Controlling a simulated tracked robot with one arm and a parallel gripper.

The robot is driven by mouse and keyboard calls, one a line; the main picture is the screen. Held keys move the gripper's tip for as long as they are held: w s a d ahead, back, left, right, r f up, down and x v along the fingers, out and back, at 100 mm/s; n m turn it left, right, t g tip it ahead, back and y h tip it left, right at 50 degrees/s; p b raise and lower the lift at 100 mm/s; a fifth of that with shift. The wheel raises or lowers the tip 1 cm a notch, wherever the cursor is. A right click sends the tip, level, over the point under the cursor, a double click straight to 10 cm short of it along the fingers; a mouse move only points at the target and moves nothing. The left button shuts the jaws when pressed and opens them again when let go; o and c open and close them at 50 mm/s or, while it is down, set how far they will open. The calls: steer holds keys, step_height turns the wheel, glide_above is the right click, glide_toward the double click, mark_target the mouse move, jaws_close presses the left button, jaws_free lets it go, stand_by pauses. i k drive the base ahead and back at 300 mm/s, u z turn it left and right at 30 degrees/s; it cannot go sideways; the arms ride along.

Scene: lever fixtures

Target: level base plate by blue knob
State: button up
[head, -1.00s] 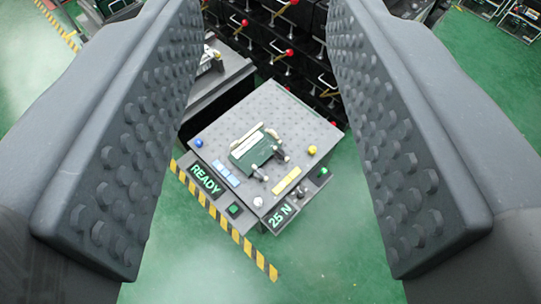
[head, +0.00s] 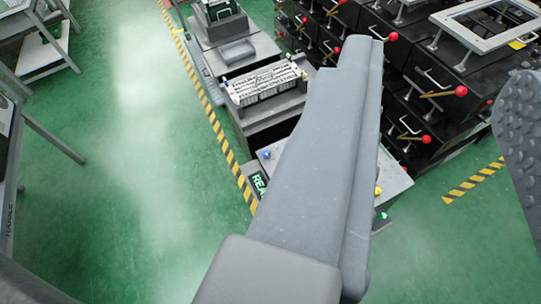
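The blue knob (head: 267,155) shows at the upper left corner of the grey fixture, just left of my gripper's left finger. The grey base plate (head: 393,178) is mostly hidden behind that finger; only strips show at either side. A yellow knob (head: 378,191) peeks out at the finger's right edge.
Black racks with red-ball levers (head: 425,138) stand at the right, with a light frame (head: 485,25) on top. Another grey fixture (head: 265,85) stands behind. A yellow-black floor stripe (head: 215,115) runs along the left. Green floor (head: 140,200) is clear at left; a table stands at the far left.

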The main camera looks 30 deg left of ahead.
mark_target(266, 154)
steer(key=u, duration=0.4)
steer(key=k, duration=0.65)
steer(key=z, duration=0.35)
steer(key=i, duration=1.75)
steer(key=u, duration=0.85)
